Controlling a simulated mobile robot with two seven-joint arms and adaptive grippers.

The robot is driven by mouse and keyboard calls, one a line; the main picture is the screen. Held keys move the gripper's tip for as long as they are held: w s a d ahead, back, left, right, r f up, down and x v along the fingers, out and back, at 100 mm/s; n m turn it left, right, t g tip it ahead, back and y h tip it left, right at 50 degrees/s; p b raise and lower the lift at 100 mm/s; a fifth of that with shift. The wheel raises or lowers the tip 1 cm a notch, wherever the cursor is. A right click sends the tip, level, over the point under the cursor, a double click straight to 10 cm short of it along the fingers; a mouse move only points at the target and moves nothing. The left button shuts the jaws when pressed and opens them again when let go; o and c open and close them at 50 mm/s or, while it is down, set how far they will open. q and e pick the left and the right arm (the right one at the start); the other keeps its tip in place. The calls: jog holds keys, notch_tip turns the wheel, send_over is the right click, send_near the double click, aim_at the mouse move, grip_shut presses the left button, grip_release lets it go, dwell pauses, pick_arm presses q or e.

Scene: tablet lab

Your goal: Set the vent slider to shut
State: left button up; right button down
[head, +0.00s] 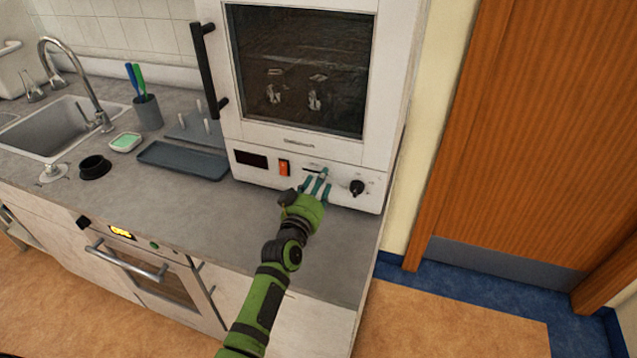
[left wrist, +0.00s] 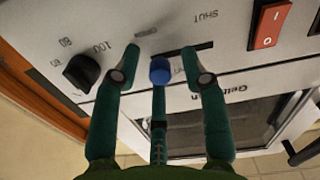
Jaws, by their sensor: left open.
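The vent slider has a blue knob (left wrist: 160,70) in a dark slot on the white front panel of the oven-like cabinet. In the left wrist view, which is upside down, the knob is at the slot end near the OPEN label; the SHUT label (left wrist: 208,17) is at the other end, towards the red switch. My left gripper (head: 316,183) is at the panel, its teal fingers open. In the left wrist view its fingers (left wrist: 161,58) stand on either side of the knob, with a third finger below it; contact cannot be told. My right gripper is not in view.
A red rocker switch (head: 284,168) and a black dial (head: 357,187) flank the slider. The cabinet (head: 270,143) has a glass door with a black handle (head: 208,70). A grey tray (head: 183,160) lies to the left. The counter (head: 230,225) in front is clear.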

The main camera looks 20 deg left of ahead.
aim_at(305, 170)
pick_arm(q)
grip_shut()
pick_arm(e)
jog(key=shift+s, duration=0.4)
pick_arm(q)
jog(key=a+b, duration=0.1)
jog(key=a, duration=0.3)
jog(key=shift+w+a, duration=0.1)
jog(key=shift+a, duration=0.4)
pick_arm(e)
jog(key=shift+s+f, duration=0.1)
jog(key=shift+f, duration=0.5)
